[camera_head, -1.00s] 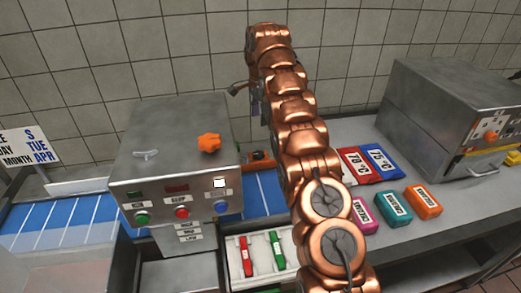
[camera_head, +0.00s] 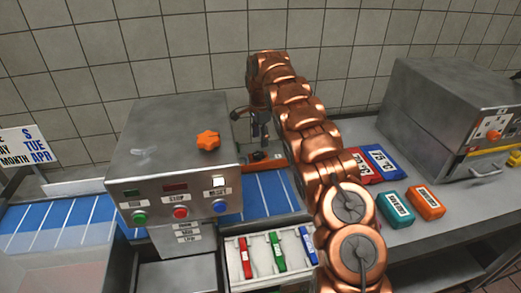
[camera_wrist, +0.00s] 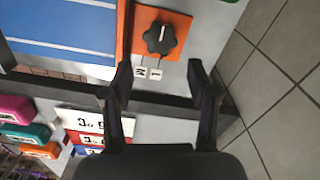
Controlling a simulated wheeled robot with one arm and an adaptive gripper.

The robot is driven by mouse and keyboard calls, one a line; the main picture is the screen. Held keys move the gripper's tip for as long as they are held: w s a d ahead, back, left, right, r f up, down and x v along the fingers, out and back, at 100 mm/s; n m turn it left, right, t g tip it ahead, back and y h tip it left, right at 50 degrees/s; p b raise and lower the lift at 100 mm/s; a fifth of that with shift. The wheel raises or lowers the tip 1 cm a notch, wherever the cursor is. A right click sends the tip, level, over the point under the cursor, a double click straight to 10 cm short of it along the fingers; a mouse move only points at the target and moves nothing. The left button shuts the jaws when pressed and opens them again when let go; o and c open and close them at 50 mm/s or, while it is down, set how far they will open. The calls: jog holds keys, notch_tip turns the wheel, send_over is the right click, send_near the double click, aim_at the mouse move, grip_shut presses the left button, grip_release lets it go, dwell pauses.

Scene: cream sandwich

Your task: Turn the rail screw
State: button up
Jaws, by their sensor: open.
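The rail screw is a black lobed knob (camera_wrist: 160,37) with a white line, on an orange plate (camera_wrist: 180,22) beside the blue belt (camera_wrist: 70,30) in the wrist view. In the head view the orange plate (camera_head: 263,161) shows small behind the machine box, beneath my gripper (camera_head: 261,128). My gripper (camera_wrist: 159,70) is open and empty in the wrist view. Its fingertips lie below the knob in the picture, with white label tags (camera_wrist: 148,73) between them. The knob is clear of the fingers. I cannot tell the height gap.
A steel control box (camera_head: 175,150) with an orange knob (camera_head: 208,140) stands left of my arm. Red (camera_head: 363,168) and blue (camera_head: 385,165) packs, with teal (camera_head: 396,209) and orange (camera_head: 425,202) blocks, lie on the right. A drawer (camera_head: 236,262) holds coloured sticks.

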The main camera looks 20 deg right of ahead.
aim_at(260, 154)
jog(key=shift+f+p, duration=0.95)
jog(key=shift+f, duration=2.25)
jog(key=c, duration=0.9)
